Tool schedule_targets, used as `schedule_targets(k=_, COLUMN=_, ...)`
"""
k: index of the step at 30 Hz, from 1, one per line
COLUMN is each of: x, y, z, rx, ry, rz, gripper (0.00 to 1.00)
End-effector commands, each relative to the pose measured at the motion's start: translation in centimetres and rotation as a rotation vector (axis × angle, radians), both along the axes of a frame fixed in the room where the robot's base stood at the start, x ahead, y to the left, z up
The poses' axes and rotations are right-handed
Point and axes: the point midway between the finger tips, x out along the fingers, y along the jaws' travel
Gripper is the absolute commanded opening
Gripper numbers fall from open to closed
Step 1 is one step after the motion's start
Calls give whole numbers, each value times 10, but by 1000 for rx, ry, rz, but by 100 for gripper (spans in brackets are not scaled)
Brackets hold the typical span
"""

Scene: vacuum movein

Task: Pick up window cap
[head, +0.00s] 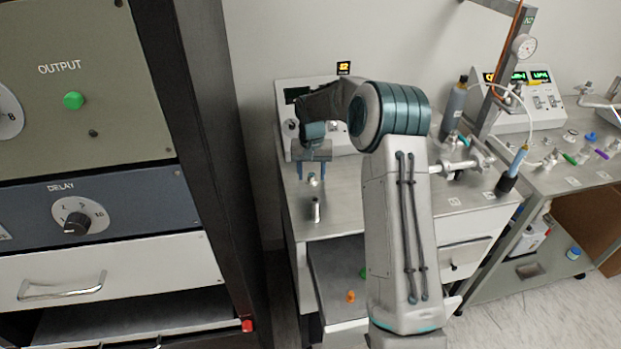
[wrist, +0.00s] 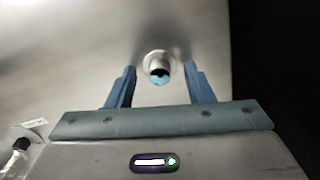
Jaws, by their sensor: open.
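A small metal cylinder with a wide round flange and a light-blue end, which looks like the window cap (wrist: 158,66), stands on the metal bench top. In the wrist view it sits between the tips of my gripper (wrist: 160,74), with a gap on both sides. My gripper is open, with its two blue fingers spread. In the head view my gripper (head: 312,173) points down over the bench's left part, and the window cap (head: 312,180) shows as a small pale piece under it. I cannot tell how much height separates the fingertips from the bench.
A small vial with a dark cap (head: 316,210) stands nearer the bench's front edge; it also shows in the wrist view (wrist: 18,158). A control box (head: 295,95) is behind my gripper. An open drawer (head: 335,275) holds an orange piece (head: 351,296). A dark rack post stands left.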

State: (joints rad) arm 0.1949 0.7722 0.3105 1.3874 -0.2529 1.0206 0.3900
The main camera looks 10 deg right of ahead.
Motion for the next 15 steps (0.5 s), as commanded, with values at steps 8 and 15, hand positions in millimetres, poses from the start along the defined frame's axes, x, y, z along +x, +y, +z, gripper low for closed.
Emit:
schedule_targets(k=8, x=0, y=0, z=0, rx=0, ry=0, rz=0, gripper=0)
schedule_targets(k=15, x=0, y=0, z=1, rx=0, ry=0, rz=0, gripper=0)
